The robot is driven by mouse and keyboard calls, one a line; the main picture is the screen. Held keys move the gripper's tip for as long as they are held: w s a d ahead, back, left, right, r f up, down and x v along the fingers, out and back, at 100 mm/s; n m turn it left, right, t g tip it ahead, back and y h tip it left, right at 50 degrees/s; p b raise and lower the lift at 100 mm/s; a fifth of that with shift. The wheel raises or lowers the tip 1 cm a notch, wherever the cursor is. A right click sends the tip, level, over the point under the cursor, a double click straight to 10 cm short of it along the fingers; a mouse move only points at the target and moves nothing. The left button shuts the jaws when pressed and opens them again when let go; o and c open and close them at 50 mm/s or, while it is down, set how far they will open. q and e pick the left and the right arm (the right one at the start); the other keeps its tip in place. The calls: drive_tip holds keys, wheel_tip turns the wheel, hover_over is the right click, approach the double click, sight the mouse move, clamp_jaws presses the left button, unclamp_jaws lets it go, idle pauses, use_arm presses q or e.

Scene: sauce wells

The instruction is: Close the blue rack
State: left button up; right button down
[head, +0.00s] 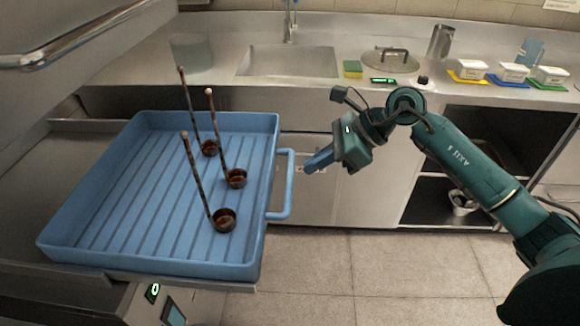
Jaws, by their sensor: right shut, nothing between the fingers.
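The blue rack (150,262) is a shallow ribbed tray at the left of the head view, pulled out from a steel unit. Its blue handle (287,185) sticks out on the right side. Three dark ladles (223,219) with long handles stand tilted in it. My right gripper (309,168) is shut and empty, just right of the handle and pointing left at it. A small gap seems to lie between fingertips and handle. My left gripper is not in view.
A steel counter (220,92) with a sink (288,62) runs along the back. The tiled floor (400,265) is clear.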

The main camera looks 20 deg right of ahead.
sight(270, 191)
drive_tip(key=p+x, duration=0.1)
drive_tip(key=x, duration=0.7)
drive_tip(key=shift+a, duration=0.1)
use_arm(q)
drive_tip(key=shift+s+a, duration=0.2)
use_arm(e)
drive_tip(key=shift+a+f, duration=0.15)
drive_tip(key=shift+a, duration=0.05)
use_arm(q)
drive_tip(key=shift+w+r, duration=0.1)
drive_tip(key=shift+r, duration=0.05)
use_arm(e)
drive_tip(key=shift+a, duration=0.1)
